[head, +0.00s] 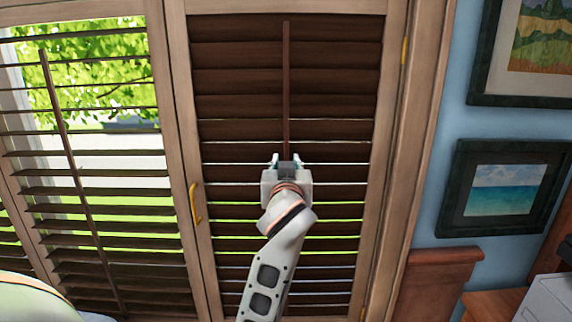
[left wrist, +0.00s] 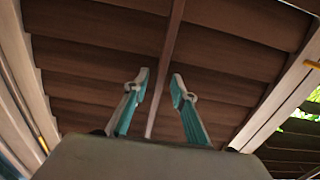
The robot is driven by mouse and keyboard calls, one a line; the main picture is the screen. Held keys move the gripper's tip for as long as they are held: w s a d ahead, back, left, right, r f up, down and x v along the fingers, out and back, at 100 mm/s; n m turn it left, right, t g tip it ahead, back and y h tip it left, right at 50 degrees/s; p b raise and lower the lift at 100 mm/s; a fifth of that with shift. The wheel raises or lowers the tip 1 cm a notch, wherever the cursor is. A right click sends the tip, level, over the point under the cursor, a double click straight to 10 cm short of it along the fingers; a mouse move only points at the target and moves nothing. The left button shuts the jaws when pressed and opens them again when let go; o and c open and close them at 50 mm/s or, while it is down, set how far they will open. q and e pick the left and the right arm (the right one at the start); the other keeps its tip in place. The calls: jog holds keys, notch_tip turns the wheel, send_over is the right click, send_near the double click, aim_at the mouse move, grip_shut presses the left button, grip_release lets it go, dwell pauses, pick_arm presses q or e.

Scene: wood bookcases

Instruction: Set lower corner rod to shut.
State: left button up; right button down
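A thin dark brown vertical rod (head: 286,85) runs down the middle of the right shutter panel, whose slats (head: 240,82) are brown. The upper slats look shut; the lower slats (head: 235,228) show thin strips of light between them. My left gripper (head: 287,162) is in front of the rod at about mid-panel and hides part of it. In the left wrist view, the two teal fingers of my left gripper (left wrist: 159,80) are apart, with the rod (left wrist: 172,35) visible between the tips. I cannot tell whether they touch it. My right gripper is not in view.
A left shutter panel (head: 100,183) has open slats with greenery behind. A yellow handle (head: 195,203) is on the frame at the left of the right panel. Framed pictures (head: 499,189) hang on the blue wall at right, above wooden furniture (head: 437,285).

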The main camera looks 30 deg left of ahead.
aim_at(286, 122)
pick_arm(q)
jog(key=shift+r, duration=5)
